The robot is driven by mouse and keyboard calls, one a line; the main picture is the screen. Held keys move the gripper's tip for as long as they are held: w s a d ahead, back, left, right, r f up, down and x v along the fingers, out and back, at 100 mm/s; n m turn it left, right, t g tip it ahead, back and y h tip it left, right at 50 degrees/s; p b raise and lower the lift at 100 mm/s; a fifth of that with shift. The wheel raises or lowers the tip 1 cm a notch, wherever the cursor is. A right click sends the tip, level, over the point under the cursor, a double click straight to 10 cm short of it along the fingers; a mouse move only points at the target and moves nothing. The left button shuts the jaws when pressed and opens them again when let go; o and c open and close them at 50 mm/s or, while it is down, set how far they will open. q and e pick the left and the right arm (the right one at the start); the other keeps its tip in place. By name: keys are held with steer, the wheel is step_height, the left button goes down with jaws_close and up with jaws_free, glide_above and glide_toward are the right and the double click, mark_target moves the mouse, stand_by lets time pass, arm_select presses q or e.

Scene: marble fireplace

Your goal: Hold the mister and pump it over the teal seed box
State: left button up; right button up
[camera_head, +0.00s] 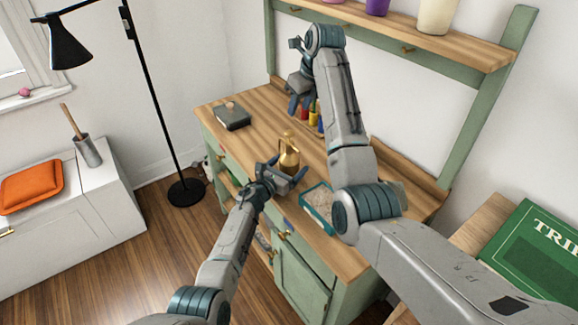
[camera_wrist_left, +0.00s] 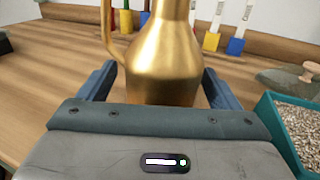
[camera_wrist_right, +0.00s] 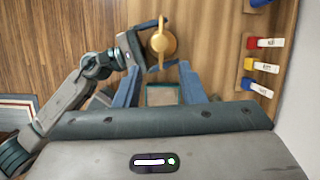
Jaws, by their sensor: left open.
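The gold mister (camera_head: 289,158), with a side handle, stands upright on the wooden worktop. My left gripper (camera_head: 279,172) is open around its lower body. In the left wrist view the mister (camera_wrist_left: 163,60) is between the two fingers (camera_wrist_left: 158,85), with no clear grip on it. The teal seed box (camera_head: 318,207), filled with pale grains, is to the right of the mister; it also shows in the left wrist view (camera_wrist_left: 272,125). My right gripper (camera_head: 298,95) hangs above the back of the worktop. In the right wrist view its fingers (camera_wrist_right: 160,80) are apart and empty, with the mister (camera_wrist_right: 161,45) below.
Red, yellow and blue labelled holders (camera_wrist_right: 262,64) stand along the back of the worktop. A dark flat box (camera_head: 233,116) lies at its left end. A shelf (camera_head: 400,30) with pots runs above. A black floor lamp (camera_head: 150,90) stands left. A green book (camera_head: 535,250) is at right.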

arm_select(q)
steer(key=shift+c, duration=0.5)
steer(key=c, duration=1.2)
arm_select(e)
jaws_close()
stand_by(0.4)
